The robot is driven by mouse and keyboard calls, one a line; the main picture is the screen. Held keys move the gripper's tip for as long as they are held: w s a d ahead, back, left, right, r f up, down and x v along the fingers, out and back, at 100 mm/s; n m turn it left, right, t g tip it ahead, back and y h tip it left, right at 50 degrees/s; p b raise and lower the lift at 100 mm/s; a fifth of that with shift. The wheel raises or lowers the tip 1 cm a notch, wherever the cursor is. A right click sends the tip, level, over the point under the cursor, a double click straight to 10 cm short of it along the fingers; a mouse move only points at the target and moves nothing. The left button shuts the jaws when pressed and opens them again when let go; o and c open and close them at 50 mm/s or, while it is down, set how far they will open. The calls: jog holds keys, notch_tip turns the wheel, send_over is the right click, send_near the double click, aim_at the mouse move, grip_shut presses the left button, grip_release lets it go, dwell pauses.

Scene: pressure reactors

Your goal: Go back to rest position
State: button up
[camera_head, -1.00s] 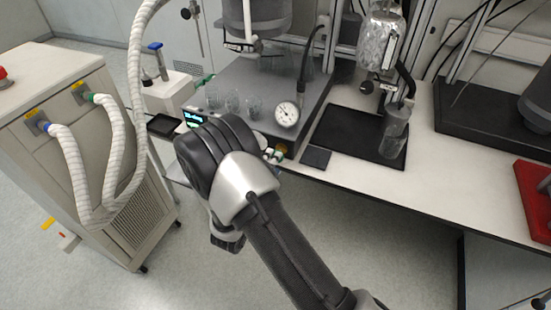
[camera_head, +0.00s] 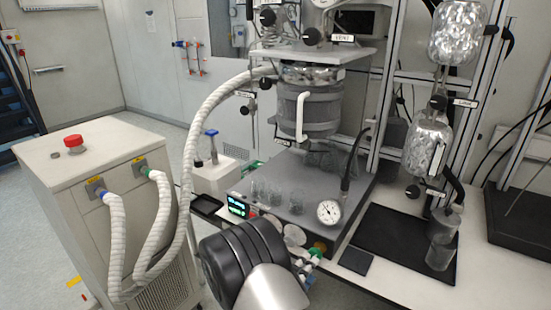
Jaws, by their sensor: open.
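My arm (camera_head: 245,262) shows at the bottom centre as a dark ribbed joint with a pale silver link. My gripper is out of view. The arm's end appears in front of the reactor's base unit (camera_head: 290,175) and hides part of its front edge. The reactor vessel (camera_head: 308,115), a jacketed cylinder with a white handle, stands above that base. A round dial gauge (camera_head: 329,211) and a small lit display (camera_head: 237,206) sit at the base's front.
A white cabinet (camera_head: 70,200) with a red button (camera_head: 73,141) and thick white hoses (camera_head: 160,215) stands at the left. A black tray (camera_head: 400,235) with a clear cylinder (camera_head: 441,245) lies on the bench at the right. Grey floor is open at the far left.

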jog(key=s+d+r+m+g+h, duration=0.2)
jog(key=s+d+r+m+g, duration=0.6)
jog(key=s+d+r+g, duration=0.65)
jog(key=s+a+r+m+t+y, duration=0.1)
jog(key=s+a+r+t+y, duration=0.1)
jog(key=s+a+y, duration=0.3)
jog(key=s+a+r+t+y, duration=0.3)
jog(key=s+a+y, duration=0.2)
jog(key=s+y, duration=0.3)
jog(key=shift+s+a+r+m, duration=0.2)
jog(key=shift+s+a+m, duration=0.2)
jog(key=shift+s, duration=0.7)
